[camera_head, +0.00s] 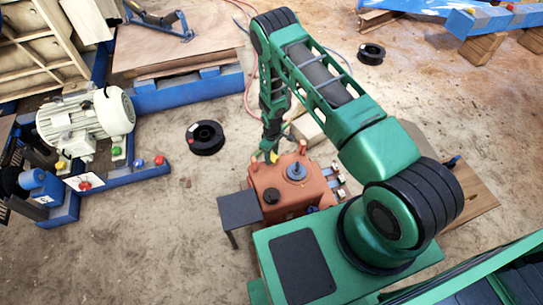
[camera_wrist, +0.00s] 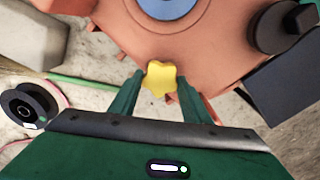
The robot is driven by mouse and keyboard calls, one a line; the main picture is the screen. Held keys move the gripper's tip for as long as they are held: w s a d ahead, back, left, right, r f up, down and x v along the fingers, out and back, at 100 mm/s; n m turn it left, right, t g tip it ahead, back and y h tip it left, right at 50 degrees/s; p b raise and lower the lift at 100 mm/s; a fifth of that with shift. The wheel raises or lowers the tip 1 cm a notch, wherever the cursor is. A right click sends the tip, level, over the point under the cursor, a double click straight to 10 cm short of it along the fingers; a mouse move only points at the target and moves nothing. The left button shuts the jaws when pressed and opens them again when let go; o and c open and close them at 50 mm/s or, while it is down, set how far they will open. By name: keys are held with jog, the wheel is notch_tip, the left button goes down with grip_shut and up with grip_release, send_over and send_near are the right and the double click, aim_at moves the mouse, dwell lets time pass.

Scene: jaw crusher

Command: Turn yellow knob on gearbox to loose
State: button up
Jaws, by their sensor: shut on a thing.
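The orange gearbox (camera_head: 290,190) stands on the floor in front of my base in the head view. In the wrist view its orange body (camera_wrist: 205,60) fills the top. The yellow star-shaped knob (camera_wrist: 160,78) sits at the gearbox edge, between the two green fingers of my gripper (camera_wrist: 160,92). My gripper is shut on the knob. In the head view my gripper (camera_head: 270,150) reaches down to the far left edge of the gearbox, with the small yellow knob (camera_head: 273,157) at its tip. How far the knob is turned cannot be told.
A black cap (camera_head: 271,195) and a blue round part (camera_head: 296,171) are on the gearbox top. A dark grey plate (camera_head: 240,209) stands at its left. A white motor (camera_head: 88,120) is farther left. Black spools (camera_head: 205,137) lie on the floor. Floor left of the gearbox is mostly clear.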

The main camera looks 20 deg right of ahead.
jog(key=o, duration=1)
jog(key=shift+o, duration=0.2)
jog(key=shift+r, duration=0.15)
notch_tip(320, 180, up, 10)
jog(key=shift+r, duration=0.2)
jog(key=shift+w, duration=0.1)
